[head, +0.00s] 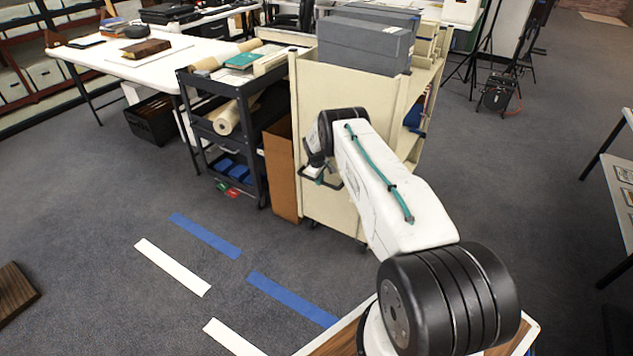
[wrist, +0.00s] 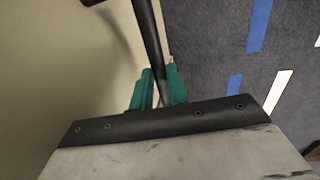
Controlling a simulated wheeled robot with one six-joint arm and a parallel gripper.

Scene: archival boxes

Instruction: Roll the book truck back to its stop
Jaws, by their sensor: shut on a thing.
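The cream book truck (head: 330,170) stands in the middle of the head view, with grey archival boxes (head: 365,42) on top. Its flat end panel faces me and also fills the left of the wrist view (wrist: 60,70). A black handle (head: 322,182) sticks out from this panel. My gripper (wrist: 158,95), with teal fingers, is shut on the handle bar, which runs up between the fingers in the wrist view (wrist: 149,35). In the head view my arm partly hides the gripper. I cannot make out a stop for the truck.
Blue tape (head: 205,235) and white tape (head: 172,267) strips mark the carpet in front. A dark cart (head: 245,140) and a brown board (head: 281,170) stand close on the truck's left. A white table (head: 130,62) is behind left. Carpet right of the truck is open.

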